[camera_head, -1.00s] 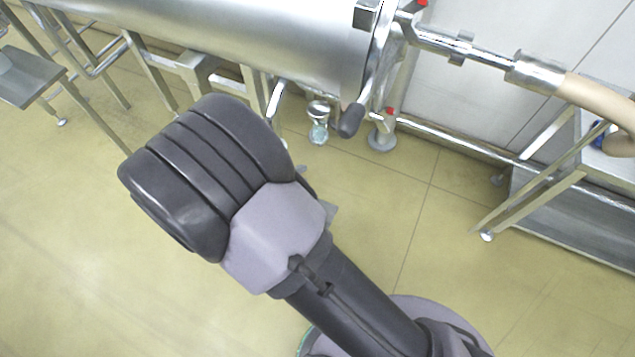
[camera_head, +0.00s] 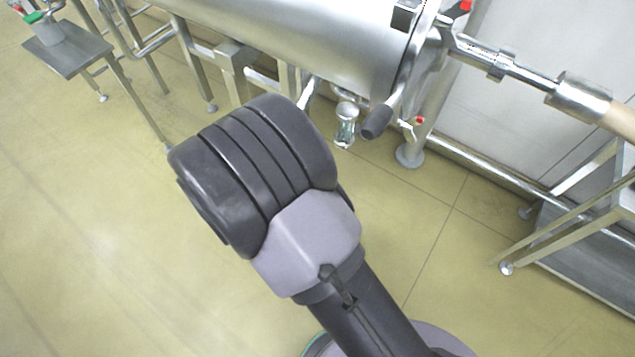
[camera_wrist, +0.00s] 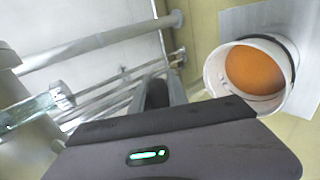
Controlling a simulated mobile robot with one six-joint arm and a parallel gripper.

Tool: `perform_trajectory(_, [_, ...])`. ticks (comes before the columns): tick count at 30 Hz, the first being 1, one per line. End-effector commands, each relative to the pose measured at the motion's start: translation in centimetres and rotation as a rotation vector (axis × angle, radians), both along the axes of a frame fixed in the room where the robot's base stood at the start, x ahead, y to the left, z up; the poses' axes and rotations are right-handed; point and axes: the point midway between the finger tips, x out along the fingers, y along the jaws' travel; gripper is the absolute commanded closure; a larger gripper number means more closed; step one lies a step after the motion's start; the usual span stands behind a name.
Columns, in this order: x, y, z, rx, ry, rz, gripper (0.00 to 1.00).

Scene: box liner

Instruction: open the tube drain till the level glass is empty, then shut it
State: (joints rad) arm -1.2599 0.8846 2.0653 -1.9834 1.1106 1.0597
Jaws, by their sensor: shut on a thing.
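My gripper (camera_wrist: 160,98) is in the wrist view, its dark body along the bottom edge. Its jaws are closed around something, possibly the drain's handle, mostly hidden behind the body. In the head view my own arm covers the gripper. A clear glass tube with a steel end, likely the level glass (camera_wrist: 32,108), is at the left of the wrist view. A small glass piece under the vessel (camera_head: 345,132) in the head view may be the same one. Its level cannot be told. The drain itself is not clearly visible.
A steel vessel (camera_head: 310,40) spans the top, with a dark-gripped lever (camera_head: 377,122) and a red-handled valve (camera_head: 419,120) nearby. A white bucket (camera_wrist: 213,75) with orange contents is at the wrist view's right. A side table (camera_head: 75,58) stands left. The yellow floor is open.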

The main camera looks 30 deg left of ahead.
Motion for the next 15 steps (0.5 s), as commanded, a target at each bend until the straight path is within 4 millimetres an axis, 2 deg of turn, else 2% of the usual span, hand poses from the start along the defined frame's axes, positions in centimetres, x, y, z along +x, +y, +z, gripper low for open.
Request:
perform_trajectory(6, [-0.02,-0.06,-0.08,-0.002,0.001,0.0,1.0])
perform_trajectory(7, [-0.02,-0.06,-0.08,-0.002,0.001,0.0,0.76])
perform_trajectory(9, [-0.02,-0.04,-0.08,-0.002,0.001,0.0,0.63])
perform_trajectory(10, [-0.02,-0.03,-0.08,-0.002,0.001,0.0,0.59])
perform_trajectory(15, [-0.01,0.0,-0.04,-0.001,0.001,0.001,0.59])
